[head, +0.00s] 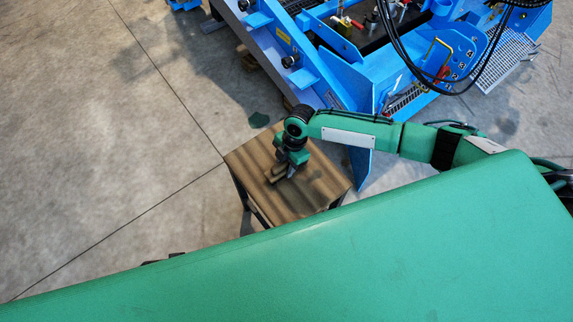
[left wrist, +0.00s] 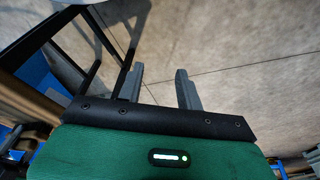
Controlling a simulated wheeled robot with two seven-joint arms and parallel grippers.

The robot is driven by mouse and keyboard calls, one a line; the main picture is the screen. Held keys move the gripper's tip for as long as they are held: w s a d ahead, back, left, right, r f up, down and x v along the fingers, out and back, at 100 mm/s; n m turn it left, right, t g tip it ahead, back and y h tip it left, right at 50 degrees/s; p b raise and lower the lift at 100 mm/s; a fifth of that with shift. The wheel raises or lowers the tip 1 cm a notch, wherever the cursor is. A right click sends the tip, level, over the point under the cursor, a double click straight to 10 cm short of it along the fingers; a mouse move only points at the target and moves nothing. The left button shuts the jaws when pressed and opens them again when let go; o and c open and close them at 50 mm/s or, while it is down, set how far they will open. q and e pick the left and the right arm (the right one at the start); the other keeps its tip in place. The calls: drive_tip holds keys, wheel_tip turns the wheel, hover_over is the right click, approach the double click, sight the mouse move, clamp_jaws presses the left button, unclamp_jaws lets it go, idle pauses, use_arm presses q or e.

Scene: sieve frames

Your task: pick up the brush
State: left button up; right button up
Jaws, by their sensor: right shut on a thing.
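The brush (head: 275,174) shows as a small light-brown piece at the top of a wooden table (head: 315,192). My right gripper (head: 284,173) points down over the table and is shut on the brush. The fingers and wrist hide much of the brush, and I cannot tell whether it touches the table top. My left gripper (left wrist: 159,78) shows in the left wrist view with its two grey fingers apart and nothing between them. Bare floor lies beyond them.
A large blue machine (head: 345,60) with hanging black hoses stands behind the table. The concrete floor (head: 90,120) to the left is open. In the left wrist view, dark table legs (left wrist: 128,70) stand close beside the left fingers.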

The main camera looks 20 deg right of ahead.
drive_tip(key=shift+r, duration=0.1)
